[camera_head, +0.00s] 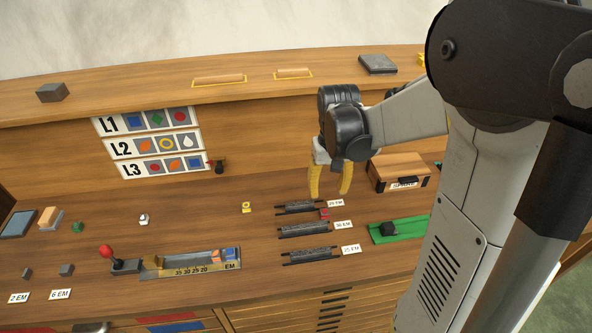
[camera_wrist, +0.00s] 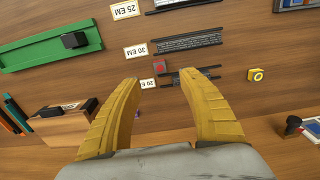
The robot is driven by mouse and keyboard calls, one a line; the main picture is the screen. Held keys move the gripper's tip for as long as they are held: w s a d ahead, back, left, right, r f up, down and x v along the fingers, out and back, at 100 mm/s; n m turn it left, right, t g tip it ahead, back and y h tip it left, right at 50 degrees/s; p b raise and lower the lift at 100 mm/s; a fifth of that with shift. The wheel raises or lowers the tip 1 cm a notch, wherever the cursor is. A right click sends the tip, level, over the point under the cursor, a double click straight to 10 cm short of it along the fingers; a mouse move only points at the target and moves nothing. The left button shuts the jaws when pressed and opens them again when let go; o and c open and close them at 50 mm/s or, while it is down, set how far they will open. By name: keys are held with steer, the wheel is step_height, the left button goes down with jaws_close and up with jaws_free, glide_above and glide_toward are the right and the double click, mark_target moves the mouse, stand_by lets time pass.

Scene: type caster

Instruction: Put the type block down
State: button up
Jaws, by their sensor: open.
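My gripper (camera_head: 329,192) is open, its two yellow fingers pointing down above the desk near the top slotted rack. Nothing is held between the fingers in the wrist view (camera_wrist: 160,80). A small red type block (camera_head: 324,213) sits by the right end of the 20 EM rack (camera_head: 299,207), near its label. In the wrist view the red block (camera_wrist: 159,67) lies beyond the fingertips, apart from them. A yellow type block with a ring (camera_head: 246,207) stands left of the racks. A metal composing channel (camera_head: 190,262) holds orange and blue blocks at its right end.
The 30 EM rack (camera_head: 305,229) and 25 EM rack (camera_head: 311,254) lie nearer the front. A green tray (camera_head: 400,229) with a dark block and a wooden case (camera_head: 399,170) stand to the right. A sign panel (camera_head: 155,145) and red-knobbed lever (camera_head: 108,254) are left.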

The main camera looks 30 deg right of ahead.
mark_target(325, 211)
step_height(325, 211, down, 6)
steer(key=shift+w+d+f+b, duration=0.1)
steer(key=shift+d+b, duration=0.05)
steer(key=shift+b, duration=0.9)
steer(key=f+b, duration=0.1)
steer(key=f, duration=0.1)
steer(key=w+f+b, duration=0.1)
steer(key=f, duration=0.2)
steer(key=shift+d, duration=0.1)
jaws_close()
